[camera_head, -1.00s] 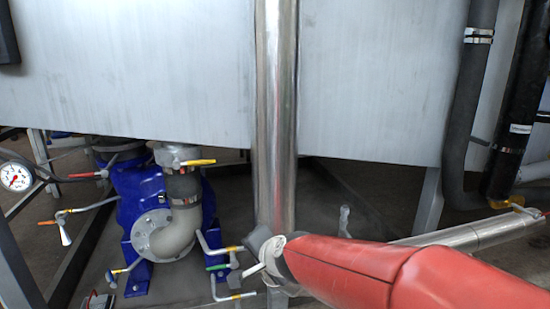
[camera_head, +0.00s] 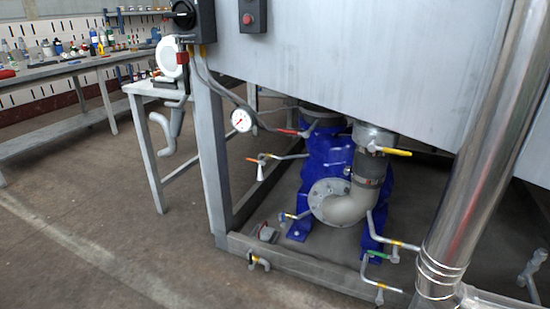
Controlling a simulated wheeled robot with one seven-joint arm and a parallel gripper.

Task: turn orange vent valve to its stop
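A short orange-handled lever valve (camera_head: 253,159) sticks out on a thin pipe to the left of the blue pump (camera_head: 327,170), just above a small white funnel-shaped outlet (camera_head: 260,173). Its handle points left, roughly level. Several similar valves surround the pump: one with a red handle (camera_head: 290,132), one with a large yellow handle (camera_head: 397,152), one with a green handle (camera_head: 377,254), and others with yellow-orange handles low down. My gripper is not in view.
A pressure gauge (camera_head: 241,120) hangs left of the pump. A grey frame leg (camera_head: 212,150) and low rail (camera_head: 300,262) border it. A shiny vertical pipe (camera_head: 485,150) stands at right. Open floor (camera_head: 100,240) lies at left, before a workbench (camera_head: 70,66).

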